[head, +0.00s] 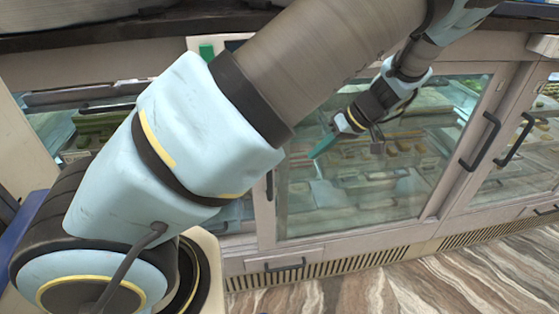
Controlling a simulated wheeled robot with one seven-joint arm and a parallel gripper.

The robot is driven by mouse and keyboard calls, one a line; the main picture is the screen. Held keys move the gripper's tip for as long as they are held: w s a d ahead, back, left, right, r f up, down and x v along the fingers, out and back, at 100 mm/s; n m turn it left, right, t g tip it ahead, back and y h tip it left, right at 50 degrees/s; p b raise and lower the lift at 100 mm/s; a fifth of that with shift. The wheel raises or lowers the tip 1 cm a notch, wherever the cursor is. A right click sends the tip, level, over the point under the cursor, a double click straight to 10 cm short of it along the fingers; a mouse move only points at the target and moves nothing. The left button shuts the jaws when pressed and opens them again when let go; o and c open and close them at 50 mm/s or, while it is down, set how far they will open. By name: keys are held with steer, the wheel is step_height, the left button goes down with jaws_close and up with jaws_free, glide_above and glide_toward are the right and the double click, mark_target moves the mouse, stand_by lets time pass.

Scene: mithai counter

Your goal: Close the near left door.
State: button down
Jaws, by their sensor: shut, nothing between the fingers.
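The counter front has framed glass doors. The middle glass door (350,200) shows its pane, with a dark bar handle (480,142) on its right side. Another dark handle (269,185) shows at the pane's left edge, partly behind my arm. The left part of the front is mostly hidden by my arm, so I cannot tell how the door there stands. My gripper (322,146) is shut and empty, with teal fingertips pointing down and left in front of the middle pane. I cannot tell whether it touches the glass.
Another glass door with a dark handle (513,140) stands at the right. A dark countertop edge (90,32) runs above. A low drawer handle (285,265) and vent grille (340,273) lie below. The patterned floor (450,285) in front is clear. Trays of sweets show behind the glass.

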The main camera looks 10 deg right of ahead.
mark_target(296, 168)
steer(key=p+x, duration=0.1)
steer(key=x, duration=0.2)
steer(key=p+x, duration=0.1)
steer(key=x, duration=0.2)
steer(key=p+x, duration=0.1)
steer(key=x, duration=0.2)
steer(key=shift+w+f, duration=0.1)
steer(key=shift+w, duration=0.3)
steer(key=shift+s+a+p, duration=0.2)
steer(key=shift+a+p, duration=0.55)
steer(key=shift+a, duration=0.45)
steer(key=shift+a+f, duration=0.1)
steer(key=shift+a, duration=0.6)
steer(key=shift+a+f, duration=0.1)
